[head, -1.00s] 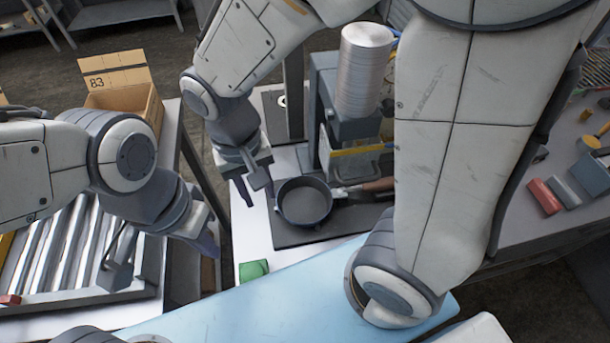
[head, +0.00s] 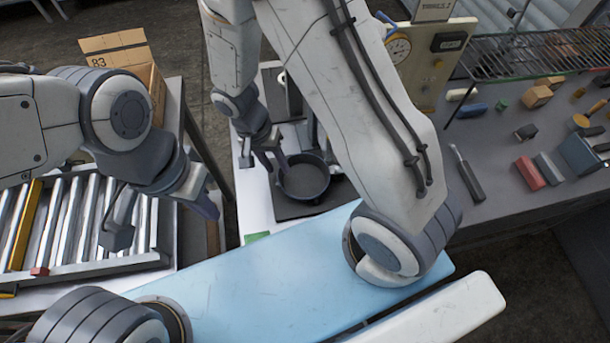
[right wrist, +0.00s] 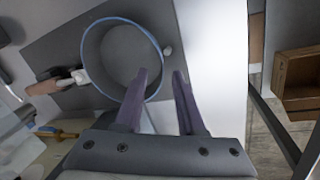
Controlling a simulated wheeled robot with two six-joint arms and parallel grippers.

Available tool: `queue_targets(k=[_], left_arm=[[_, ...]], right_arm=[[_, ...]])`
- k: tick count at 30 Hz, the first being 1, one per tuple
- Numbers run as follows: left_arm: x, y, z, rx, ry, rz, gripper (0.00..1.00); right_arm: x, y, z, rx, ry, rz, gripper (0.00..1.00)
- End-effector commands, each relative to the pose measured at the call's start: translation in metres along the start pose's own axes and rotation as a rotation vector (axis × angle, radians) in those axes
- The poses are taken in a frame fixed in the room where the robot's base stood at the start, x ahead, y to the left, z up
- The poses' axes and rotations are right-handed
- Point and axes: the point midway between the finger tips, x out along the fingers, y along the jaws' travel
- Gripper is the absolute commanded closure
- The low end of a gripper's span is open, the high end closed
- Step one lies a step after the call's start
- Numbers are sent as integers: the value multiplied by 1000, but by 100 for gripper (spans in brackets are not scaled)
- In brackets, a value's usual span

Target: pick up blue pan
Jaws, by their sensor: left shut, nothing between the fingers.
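The blue pan, a dark round pan with a blue rim, sits on a dark grey mat (head: 290,211) in the head view (head: 305,181). It also shows in the right wrist view (right wrist: 122,62), its brown handle (right wrist: 44,88) pointing left; my right arm hides the handle in the head view. My right gripper (head: 274,163) is open at the pan's left edge. In the right wrist view its fingertips (right wrist: 160,74) straddle the rim, one over the inside and one outside; contact is unclear. My left gripper (head: 208,206) is shut and empty beside the roller conveyor.
The roller conveyor (head: 62,225) and a cardboard box (head: 120,50) are at the left. A light blue surface (head: 260,285) lies in front of the pan. A grey bench (head: 500,200) at the right holds a gauge panel (head: 430,65), a red block (head: 530,173) and several small items.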

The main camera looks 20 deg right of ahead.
Motion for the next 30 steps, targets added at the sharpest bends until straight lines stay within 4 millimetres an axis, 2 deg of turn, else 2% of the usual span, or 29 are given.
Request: queue_targets(k=[1,6,14,15,18,30], left_arm=[[-6,0,0,0,0,0,100],[-8,1,0,-1,0,0,100],[-7,0,0,-1,0,0,100],[-7,0,0,0,0,0,100],[-7,0,0,-1,0,0,100],[-7,0,0,0,0,0,100]], right_arm=[[5,2,0,-1,-4,5,62],[25,1,-1,-1,-1,2,62],[30,0,-1,-1,0,-1,62],[29,0,-1,-1,0,-1,65],[29,0,-1,-1,0,-1,100],[29,0,-1,-1,0,-1,100]])
